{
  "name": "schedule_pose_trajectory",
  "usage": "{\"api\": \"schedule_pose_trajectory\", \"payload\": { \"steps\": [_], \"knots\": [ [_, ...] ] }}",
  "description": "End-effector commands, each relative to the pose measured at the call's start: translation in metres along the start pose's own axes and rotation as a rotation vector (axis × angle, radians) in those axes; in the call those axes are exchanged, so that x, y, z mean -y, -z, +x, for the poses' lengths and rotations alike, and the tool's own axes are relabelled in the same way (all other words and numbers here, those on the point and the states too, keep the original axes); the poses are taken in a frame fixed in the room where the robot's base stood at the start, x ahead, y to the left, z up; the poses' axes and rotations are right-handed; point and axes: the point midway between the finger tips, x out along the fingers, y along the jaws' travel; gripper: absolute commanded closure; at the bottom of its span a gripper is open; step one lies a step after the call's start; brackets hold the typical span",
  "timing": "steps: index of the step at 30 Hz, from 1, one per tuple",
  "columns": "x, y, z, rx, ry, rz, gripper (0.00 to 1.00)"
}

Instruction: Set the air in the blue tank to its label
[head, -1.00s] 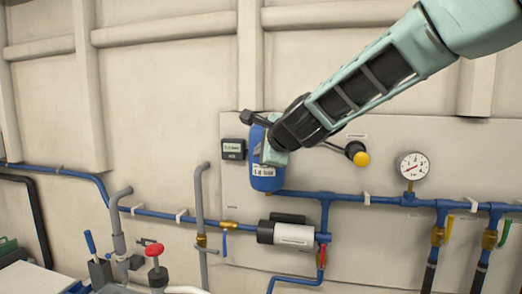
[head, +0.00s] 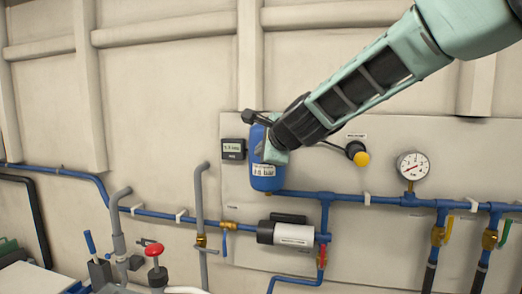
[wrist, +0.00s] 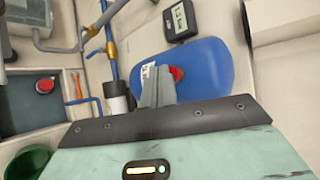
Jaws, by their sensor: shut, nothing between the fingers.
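The blue tank (head: 266,182) hangs upright on the wall panel. Its white label (head: 264,171) ends in "bar"; the figure is too blurred to read surely. A small dark display (head: 233,148) sits left of the tank, its digits too small to read surely; it also shows in the wrist view (wrist: 181,20). My gripper (head: 270,150) is in front of the tank's upper part and hides some of it. In the wrist view my shut fingers (wrist: 158,84) are beside a red cap (wrist: 176,74) on the blue tank (wrist: 205,75). I cannot tell whether they touch it.
A dial gauge (head: 413,166) and a yellow-ended knob (head: 361,158) are to the right. Blue pipes (head: 350,197) run along the wall. A pump (head: 286,233) is below the tank. A red-topped handle (head: 155,249) stands at the lower left. The upper wall is bare.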

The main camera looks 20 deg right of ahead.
Motion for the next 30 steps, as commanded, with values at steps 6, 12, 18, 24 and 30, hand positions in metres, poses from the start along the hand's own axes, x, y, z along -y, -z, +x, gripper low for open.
{"api": "schedule_pose_trajectory", "payload": {
  "steps": [6,12,18,24,30],
  "knots": [
    [0.0010,0.0016,0.0020,0.000,0.000,0.000,1.00],
    [0.0023,0.0027,0.0036,0.000,0.000,0.000,1.00],
    [0.0037,0.0038,0.0052,0.000,0.000,0.000,1.00],
    [0.0050,0.0051,0.0067,0.000,0.001,0.000,1.00],
    [0.0054,0.0054,0.0068,-0.001,0.001,0.000,1.00]
  ]
}}
